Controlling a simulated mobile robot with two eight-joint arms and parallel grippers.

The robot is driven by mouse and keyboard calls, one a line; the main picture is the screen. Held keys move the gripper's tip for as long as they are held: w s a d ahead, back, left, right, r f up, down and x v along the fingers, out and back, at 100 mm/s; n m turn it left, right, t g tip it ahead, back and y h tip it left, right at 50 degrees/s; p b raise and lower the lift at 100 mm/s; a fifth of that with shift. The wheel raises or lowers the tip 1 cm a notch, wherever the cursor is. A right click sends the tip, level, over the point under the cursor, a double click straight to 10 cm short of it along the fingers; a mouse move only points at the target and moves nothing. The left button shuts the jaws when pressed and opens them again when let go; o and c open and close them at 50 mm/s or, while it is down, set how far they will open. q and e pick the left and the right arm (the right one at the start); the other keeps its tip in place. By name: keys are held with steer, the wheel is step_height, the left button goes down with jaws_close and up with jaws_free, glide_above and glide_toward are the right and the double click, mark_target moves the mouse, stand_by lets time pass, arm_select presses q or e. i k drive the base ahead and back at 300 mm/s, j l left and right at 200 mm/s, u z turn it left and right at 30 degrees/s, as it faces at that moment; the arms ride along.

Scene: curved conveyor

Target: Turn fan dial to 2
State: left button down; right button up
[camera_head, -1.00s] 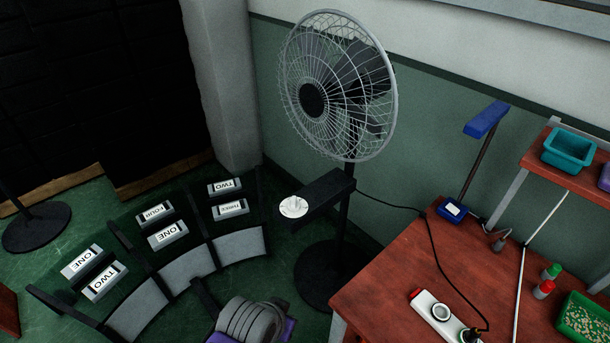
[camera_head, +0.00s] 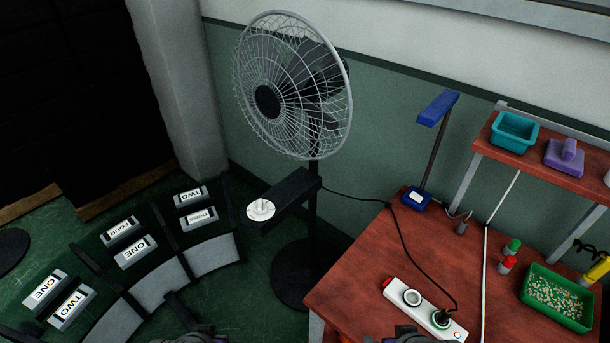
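The fan (camera_head: 292,85) stands behind the table with its round wire cage facing left. Its black control box (camera_head: 290,198) sticks out from the pole toward me. A white round dial (camera_head: 261,211) with a raised knob sits on the box's near left end. Any marks on the dial are too small to read, so its setting cannot be told. Grey and purple parts that seem to be my own arms show at the bottom edge, cut off by the frame. No gripper fingers are in view, and nothing of mine touches the dial.
A curved conveyor (camera_head: 211,255) with several labelled boxes lies left of the fan. The red-brown table (camera_head: 365,265) at right holds a white power strip (camera_head: 425,308) and a green tray (camera_head: 557,299). The fan's black cable runs onto the table. Space around the dial is clear.

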mark_target(261, 208)
steer(key=i+z, duration=0.2)
steer(key=z, duration=0.2)
steer(key=i+z, duration=0.15)
steer(key=z, duration=0.25)
